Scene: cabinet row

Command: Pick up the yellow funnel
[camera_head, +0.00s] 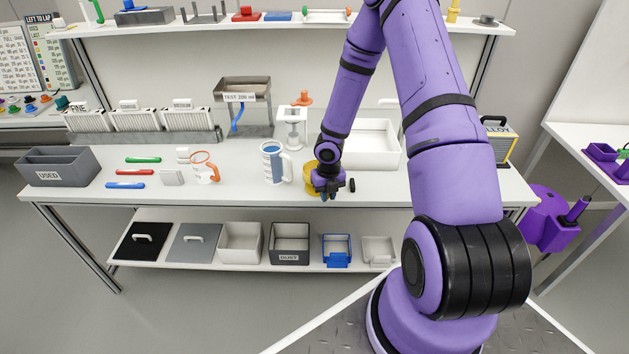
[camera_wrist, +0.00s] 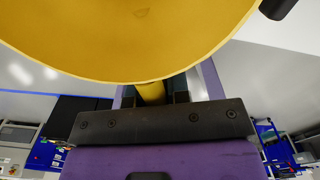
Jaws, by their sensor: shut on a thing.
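The yellow funnel (camera_head: 310,180) is at my gripper (camera_head: 327,186), over the front middle of the white bench, partly hidden by the gripper. In the wrist view the wide yellow cone of the funnel (camera_wrist: 130,40) fills the top of the picture. Its narrow stem runs down between the jaws of my gripper (camera_wrist: 152,95), which are shut on it. I cannot tell whether the funnel touches the bench top.
A white and blue jug (camera_head: 272,163) stands just left of the gripper. A white tray (camera_head: 370,145) is behind on the right. A white stand (camera_head: 292,128) with an orange piece is behind. A grey "USED" bin (camera_head: 58,168) is far left. The lower shelf holds several bins.

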